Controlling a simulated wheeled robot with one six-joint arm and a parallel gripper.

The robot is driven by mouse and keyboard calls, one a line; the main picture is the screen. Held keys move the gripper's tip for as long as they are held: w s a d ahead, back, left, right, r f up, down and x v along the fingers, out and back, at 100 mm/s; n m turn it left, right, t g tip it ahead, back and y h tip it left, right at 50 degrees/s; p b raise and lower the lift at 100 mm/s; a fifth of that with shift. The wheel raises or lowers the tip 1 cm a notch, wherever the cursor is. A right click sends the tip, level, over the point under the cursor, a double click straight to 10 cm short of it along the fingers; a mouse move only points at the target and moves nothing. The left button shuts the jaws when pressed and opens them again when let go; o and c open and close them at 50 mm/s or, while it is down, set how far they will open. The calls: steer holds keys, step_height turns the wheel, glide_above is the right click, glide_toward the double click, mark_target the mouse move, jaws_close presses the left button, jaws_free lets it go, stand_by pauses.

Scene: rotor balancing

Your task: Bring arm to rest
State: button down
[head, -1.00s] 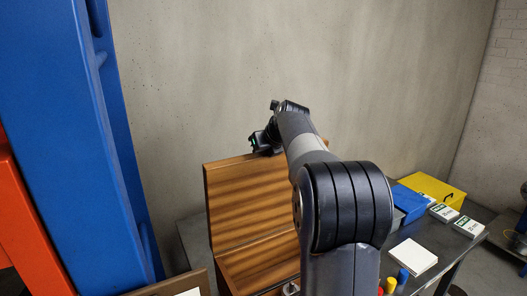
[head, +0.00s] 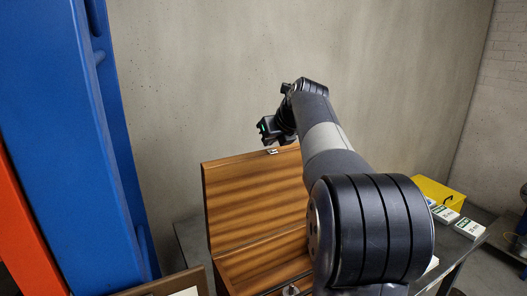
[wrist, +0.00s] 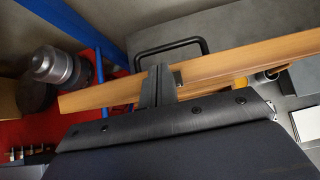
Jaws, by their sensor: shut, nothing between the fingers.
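My gripper (wrist: 160,72) is shut and empty in the wrist view, its fingers together above the edge of a wooden case (wrist: 225,72). In the head view my arm reaches forward and up, and the wrist end (head: 272,128) hangs in the air by the top of the case's raised lid (head: 255,195). The fingertips cannot be made out there. My arm hides part of the case and of the table behind it.
A blue upright column (head: 60,140) stands close on the left. A yellow box (head: 438,192) and white-and-green cartons (head: 468,228) are on the dark table at right. The wrist view shows a grey metal cylinder (wrist: 62,67) on red and a black handle (wrist: 172,46).

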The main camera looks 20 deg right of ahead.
mark_target(265, 150)
steer(key=v, duration=0.3)
steer(key=shift+w+r, duration=0.1)
steer(key=shift+p+x, duration=0.5)
steer(key=shift+x, duration=3)
